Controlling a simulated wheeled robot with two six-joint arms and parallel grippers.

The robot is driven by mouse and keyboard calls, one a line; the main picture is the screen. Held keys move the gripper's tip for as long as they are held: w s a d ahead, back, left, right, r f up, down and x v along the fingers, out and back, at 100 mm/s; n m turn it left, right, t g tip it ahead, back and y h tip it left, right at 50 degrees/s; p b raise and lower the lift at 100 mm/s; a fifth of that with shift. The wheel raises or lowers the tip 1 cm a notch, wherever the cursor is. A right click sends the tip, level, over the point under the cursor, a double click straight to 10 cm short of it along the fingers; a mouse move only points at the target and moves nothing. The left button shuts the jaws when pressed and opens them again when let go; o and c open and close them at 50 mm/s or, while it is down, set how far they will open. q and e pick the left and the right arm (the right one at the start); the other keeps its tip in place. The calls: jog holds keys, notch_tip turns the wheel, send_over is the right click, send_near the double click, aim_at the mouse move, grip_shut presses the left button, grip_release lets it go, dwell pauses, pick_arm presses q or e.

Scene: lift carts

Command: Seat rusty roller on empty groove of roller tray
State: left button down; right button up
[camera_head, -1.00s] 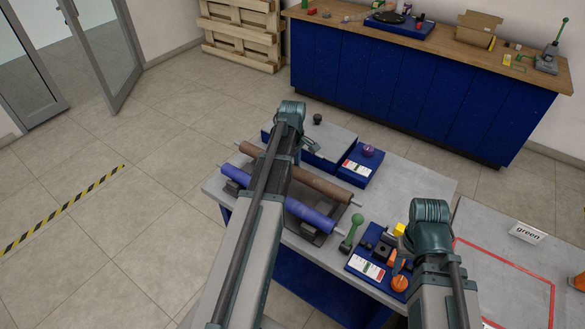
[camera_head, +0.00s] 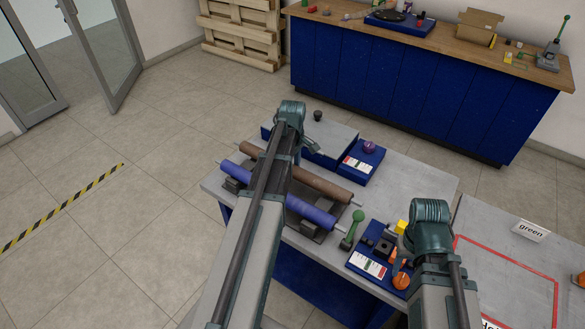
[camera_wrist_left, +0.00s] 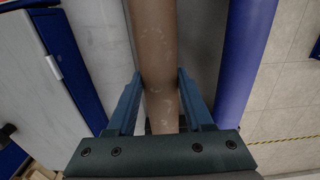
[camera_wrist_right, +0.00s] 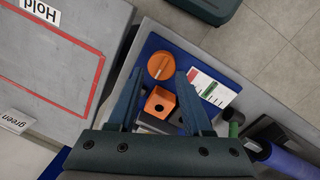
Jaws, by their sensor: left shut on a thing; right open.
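The rusty roller (camera_head: 322,185) is a long brown cylinder with thin shaft ends, lying roughly parallel to a blue roller (camera_head: 312,213). My left gripper (camera_wrist_left: 158,102) is shut around the rusty roller, one finger on each side. In the head view my left arm hides the grip and the roller's middle. The dark roller tray (camera_head: 316,234) is partly visible under the rollers. The blue roller rests on it. I cannot tell whether the rusty roller touches its groove. My right gripper (camera_wrist_right: 159,80) is open and empty above a blue parts tray (camera_wrist_right: 150,52).
The parts tray holds an orange knob (camera_wrist_right: 162,66), an orange block (camera_wrist_right: 159,103) and a label card. A green-handled tool (camera_head: 353,229) stands beside the roller tray. A grey-topped box (camera_head: 329,140) is behind. A red-outlined area (camera_head: 515,262) lies right.

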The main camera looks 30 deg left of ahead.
pick_arm(q)
jog(key=shift+f+b, duration=0.55)
jog(key=shift+f, duration=0.05)
pick_arm(e)
jog(key=shift+f, duration=0.55)
pick_arm(q)
jog(key=shift+c, duration=1)
grip_release()
jog(key=shift+r, duration=0.1)
notch_tip(320, 180, up, 14)
jog(key=p, duration=1.4)
pick_arm(e)
notch_tip(320, 180, up, 14)
jog(key=shift+f, duration=0.1)
